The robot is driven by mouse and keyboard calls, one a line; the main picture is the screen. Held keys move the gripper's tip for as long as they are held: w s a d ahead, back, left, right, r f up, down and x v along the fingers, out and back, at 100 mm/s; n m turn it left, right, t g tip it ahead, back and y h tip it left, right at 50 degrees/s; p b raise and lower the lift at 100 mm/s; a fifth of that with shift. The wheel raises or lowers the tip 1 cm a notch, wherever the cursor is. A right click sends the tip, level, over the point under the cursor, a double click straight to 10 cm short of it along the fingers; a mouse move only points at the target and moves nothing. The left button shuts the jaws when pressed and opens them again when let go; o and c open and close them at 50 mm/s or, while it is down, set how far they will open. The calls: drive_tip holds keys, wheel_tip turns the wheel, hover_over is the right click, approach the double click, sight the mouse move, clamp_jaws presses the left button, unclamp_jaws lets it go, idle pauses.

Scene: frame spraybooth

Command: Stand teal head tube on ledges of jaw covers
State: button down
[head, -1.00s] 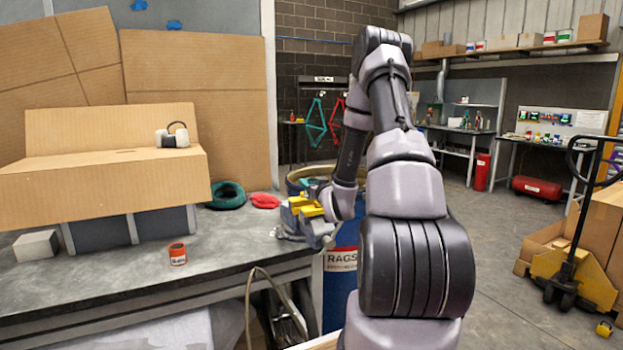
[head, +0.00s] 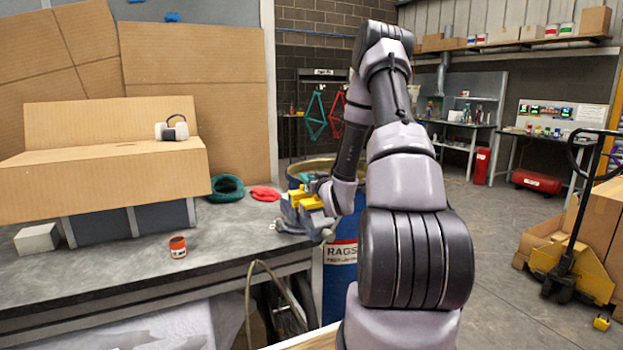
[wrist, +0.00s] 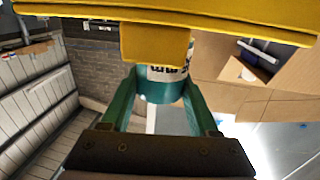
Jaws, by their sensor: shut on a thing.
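The teal head tube, a short cylinder with a white printed label, stands between the fingers of my gripper in the wrist view (wrist: 160,90). My gripper (wrist: 163,100) is shut on it, one finger on each side. The yellow jaw covers (wrist: 85,20) cross the top of the wrist view, and a yellow block partly hides the tube. In the head view the covers (head: 306,201) sit on the grey vise (head: 296,220) at the bench corner. My gripper (head: 318,187) is just behind them, mostly hidden. I cannot tell whether the tube touches the ledges.
A blue rag drum (head: 340,270) stands beside the vise. Floor at right is open before a pallet truck (head: 570,260).

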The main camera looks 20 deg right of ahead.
sight(318, 203)
drive_tip(key=shift+f, duration=1.65)
idle(0.4)
drive_tip(key=shift+c, duration=0.3)
unclamp_jaws()
drive_tip(key=s+a, duration=0.1)
drive_tip(key=s, duration=0.9)
drive_tip(key=shift+s, duration=0.4)
